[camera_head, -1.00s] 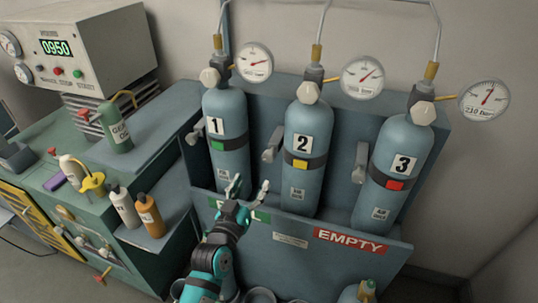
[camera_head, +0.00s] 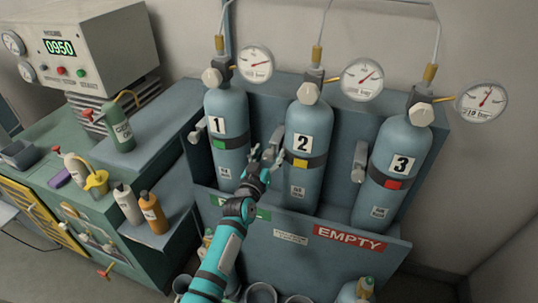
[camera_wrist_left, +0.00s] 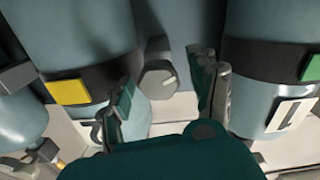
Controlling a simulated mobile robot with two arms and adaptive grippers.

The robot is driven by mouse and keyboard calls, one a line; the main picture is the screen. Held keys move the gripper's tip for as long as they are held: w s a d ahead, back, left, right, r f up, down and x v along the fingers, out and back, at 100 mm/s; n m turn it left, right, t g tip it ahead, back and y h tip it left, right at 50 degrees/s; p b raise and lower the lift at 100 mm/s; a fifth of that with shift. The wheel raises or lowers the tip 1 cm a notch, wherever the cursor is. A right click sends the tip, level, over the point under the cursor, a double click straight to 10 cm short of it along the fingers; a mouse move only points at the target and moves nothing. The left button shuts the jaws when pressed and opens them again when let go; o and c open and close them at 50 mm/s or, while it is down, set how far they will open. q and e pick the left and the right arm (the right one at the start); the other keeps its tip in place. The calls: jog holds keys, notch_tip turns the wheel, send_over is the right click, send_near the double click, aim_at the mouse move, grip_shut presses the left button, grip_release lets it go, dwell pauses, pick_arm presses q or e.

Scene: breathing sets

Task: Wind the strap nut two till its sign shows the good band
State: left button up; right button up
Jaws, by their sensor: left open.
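Cylinder 2 (camera_head: 303,185) is blue, with a dark strap carrying a yellow patch (camera_head: 300,162). A grey nut on a bracket (camera_head: 277,134) sits at its left, between cylinders 1 and 2, partly behind my gripper. In the left wrist view this hexagonal nut (camera_wrist_left: 159,80) shows between my spread fingers, and the yellow patch (camera_wrist_left: 69,92) is at the left. My left gripper (camera_head: 266,157) is open and empty, just in front of the nut. I cannot tell whether a finger touches it. My right gripper is not in view.
Cylinder 1 (camera_head: 228,165) with a green patch and cylinder 3 (camera_head: 400,155) with a red patch stand either side. The rack's front panel (camera_head: 330,262) bears an EMPTY sign (camera_head: 349,239). Bottles stand on the green bench at left (camera_head: 60,200).

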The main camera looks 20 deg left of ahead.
pick_arm(q)
jog(key=c, duration=1.2)
jog(key=shift+n, duration=0.4)
jog(key=n, duration=0.3)
jog(key=shift+n, duration=0.3)
jog(key=shift+a+n, duration=0.1)
jog(key=shift+n, duration=1.7)
jog(key=o, duration=1.2)
